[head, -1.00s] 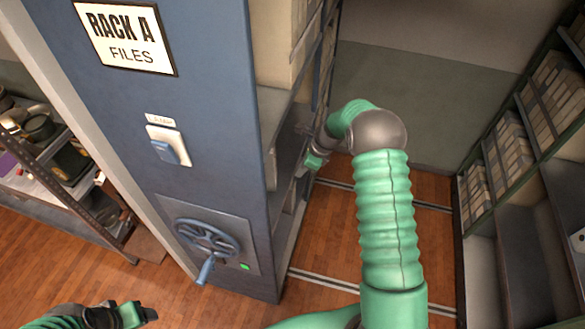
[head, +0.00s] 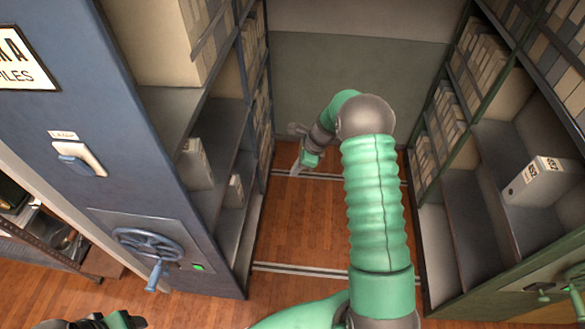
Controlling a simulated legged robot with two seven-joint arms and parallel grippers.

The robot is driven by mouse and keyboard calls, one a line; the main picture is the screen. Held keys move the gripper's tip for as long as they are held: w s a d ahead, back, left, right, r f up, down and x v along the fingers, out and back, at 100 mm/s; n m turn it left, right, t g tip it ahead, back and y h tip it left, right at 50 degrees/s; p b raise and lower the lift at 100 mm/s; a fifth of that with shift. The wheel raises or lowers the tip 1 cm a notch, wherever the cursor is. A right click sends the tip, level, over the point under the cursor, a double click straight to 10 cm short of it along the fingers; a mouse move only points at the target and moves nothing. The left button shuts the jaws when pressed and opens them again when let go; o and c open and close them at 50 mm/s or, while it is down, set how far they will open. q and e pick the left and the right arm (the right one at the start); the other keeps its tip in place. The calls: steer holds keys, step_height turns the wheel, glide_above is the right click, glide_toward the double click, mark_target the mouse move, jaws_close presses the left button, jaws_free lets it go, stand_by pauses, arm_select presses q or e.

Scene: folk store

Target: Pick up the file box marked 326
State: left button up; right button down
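A pale file box (head: 541,186) with dark-printed labels stands on a shelf of the right rack; its number is too small and tilted to read surely. Two pale boxes stand on the left rack's shelves, one higher (head: 196,165) and one lower (head: 235,191); I cannot read a number on either. My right gripper (head: 297,165) is over the aisle between the racks, apart from all these boxes, and its finger opening is unclear. My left gripper (head: 120,321) is cut off at the bottom left edge, below the blue rack end.
The blue rack end (head: 120,200) has a handwheel (head: 148,243), a lamp switch (head: 80,158) and a green light. Rows of files fill the far part of the right rack (head: 470,80). The wooden aisle floor (head: 310,225), with metal rails, is clear.

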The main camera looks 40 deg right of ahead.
steer(key=shift+w+f, duration=0.15)
steer(key=shift+w, duration=0.15)
steer(key=c, duration=1.8)
jaws_free()
steer(key=shift+a, duration=0.3)
steer(key=o, duration=0.5)
steer(key=shift+a+r, duration=0.15)
steer(key=shift+r, duration=0.15)
steer(key=o, duration=0.5)
steer(key=shift+s, duration=0.15)
steer(key=o, duration=0.4)
steer(key=shift+d+f, duration=0.15)
steer(key=shift+d, duration=0.25)
steer(key=shift+c, duration=0.2)
arm_select(q)
steer(key=shift+w+f, duration=0.1)
steer(key=shift+w, duration=0.2)
